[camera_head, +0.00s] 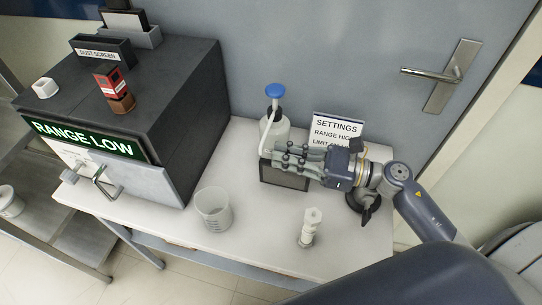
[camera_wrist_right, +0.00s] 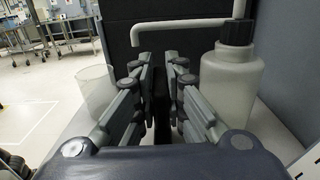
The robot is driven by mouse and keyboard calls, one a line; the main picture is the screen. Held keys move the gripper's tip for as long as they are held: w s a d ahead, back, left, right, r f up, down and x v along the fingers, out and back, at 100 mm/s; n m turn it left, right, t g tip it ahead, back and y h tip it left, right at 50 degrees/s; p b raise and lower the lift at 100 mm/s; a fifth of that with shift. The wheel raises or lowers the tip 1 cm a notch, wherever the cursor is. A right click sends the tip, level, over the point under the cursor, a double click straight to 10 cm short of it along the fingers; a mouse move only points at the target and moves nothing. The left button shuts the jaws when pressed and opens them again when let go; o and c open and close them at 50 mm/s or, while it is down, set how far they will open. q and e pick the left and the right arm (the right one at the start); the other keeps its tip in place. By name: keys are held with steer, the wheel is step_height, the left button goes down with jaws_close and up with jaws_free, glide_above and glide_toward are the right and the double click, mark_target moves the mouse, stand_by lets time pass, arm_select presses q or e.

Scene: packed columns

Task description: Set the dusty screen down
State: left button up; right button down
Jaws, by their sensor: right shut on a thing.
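My left gripper is not in view.
The wash bottle (camera_head: 274,130) stands close behind the gripper. A clear beaker (camera_head: 213,209), a white fitting (camera_head: 310,227) and a settings sign (camera_head: 337,128) are nearby. The black RANGE LOW machine (camera_head: 150,110), with a DUST SCREEN holder (camera_head: 104,53) on top, fills the left. Table (camera_head: 262,235) is clear at front middle.

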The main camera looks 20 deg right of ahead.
steer(key=v, duration=0.3)
steer(key=shift+s+d+f+b, duration=0.15)
steer(key=shift+d+f+b, duration=0.05)
steer(key=shift+b, duration=0.2)
steer(key=shift+s+d+r, duration=0.1)
steer(key=shift+d+r, duration=0.05)
steer(key=shift+r, duration=0.3)
steer(key=shift+s+d+r, duration=0.1)
steer(key=shift+d+r, duration=0.05)
steer(key=shift+r, duration=0.25)
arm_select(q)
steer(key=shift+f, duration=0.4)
arm_select(e)
step_height(320, 180, up, 13)
steer(key=shift+f, duration=0.2)
steer(key=shift+a, duration=0.1)
